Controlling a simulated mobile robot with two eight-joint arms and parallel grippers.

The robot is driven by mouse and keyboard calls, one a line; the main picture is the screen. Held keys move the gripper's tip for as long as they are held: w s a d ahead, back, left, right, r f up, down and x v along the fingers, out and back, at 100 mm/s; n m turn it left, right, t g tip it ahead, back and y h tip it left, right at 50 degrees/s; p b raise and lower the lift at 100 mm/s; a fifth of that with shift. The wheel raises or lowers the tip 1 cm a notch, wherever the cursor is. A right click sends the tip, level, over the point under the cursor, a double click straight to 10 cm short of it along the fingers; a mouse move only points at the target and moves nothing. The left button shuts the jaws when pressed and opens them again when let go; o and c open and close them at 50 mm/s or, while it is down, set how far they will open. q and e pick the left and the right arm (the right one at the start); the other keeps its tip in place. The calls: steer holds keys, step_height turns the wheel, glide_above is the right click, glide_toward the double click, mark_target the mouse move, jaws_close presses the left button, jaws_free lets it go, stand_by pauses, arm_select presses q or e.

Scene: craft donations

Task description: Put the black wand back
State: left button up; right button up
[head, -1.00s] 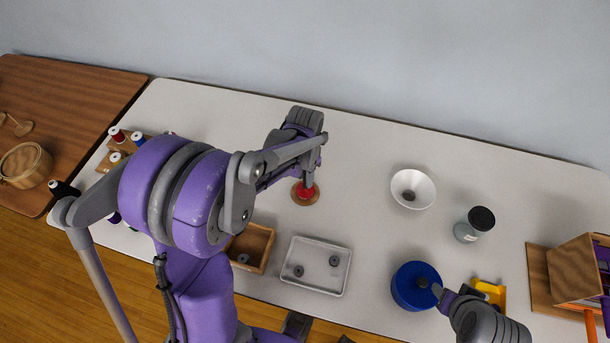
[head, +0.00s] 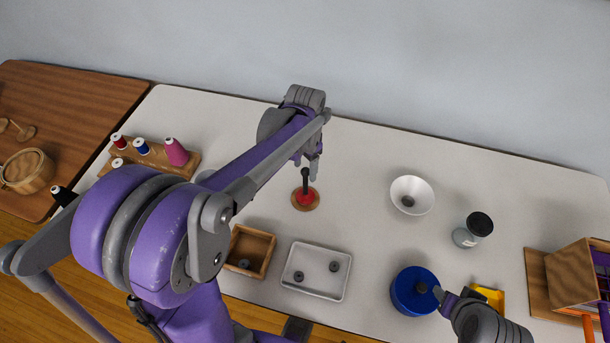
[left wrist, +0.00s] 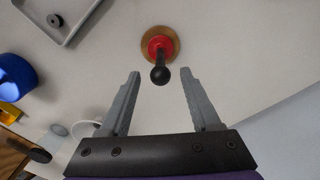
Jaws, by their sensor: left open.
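The black wand (head: 305,176) stands upright in a red holder (head: 306,196) on a round wooden base on the white table. Its round black top (left wrist: 160,75) shows in the left wrist view, above the red holder (left wrist: 158,45). My left gripper (head: 314,172) is open and empty, just behind and to the right of the wand in the head view. In the left wrist view its fingers (left wrist: 160,82) stand apart on either side of the wand's top, touching nothing visible.
A wooden tray (head: 270,250) and a grey tray (head: 347,285) hold dark round pieces. The blue pot (head: 405,300), white bowl (head: 425,185) and dark-lidded jar (head: 465,236) stand to the right. A spool rack (head: 186,168) is at left. Table around the wand is clear.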

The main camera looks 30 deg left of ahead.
arm_select(q)
step_height(320, 180, up, 4)
steer(key=shift+f, duration=0.2)
steer(key=shift+s+d+r, duration=0.1)
steer(key=shift+r, duration=0.15)
steer(key=s+d+n+t, duration=0.2)
steer(key=s+d, duration=0.1)
steer(key=s, duration=0.4)
steer(key=s+d+f+n+t, duration=0.1)
steer(key=s+d+n+t, duration=0.1)
steer(key=s, duration=0.5)
steer(key=shift+s+d+f+t, duration=0.3)
steer(key=shift+d+t, duration=0.5)
steer(key=shift+d, duration=0.05)
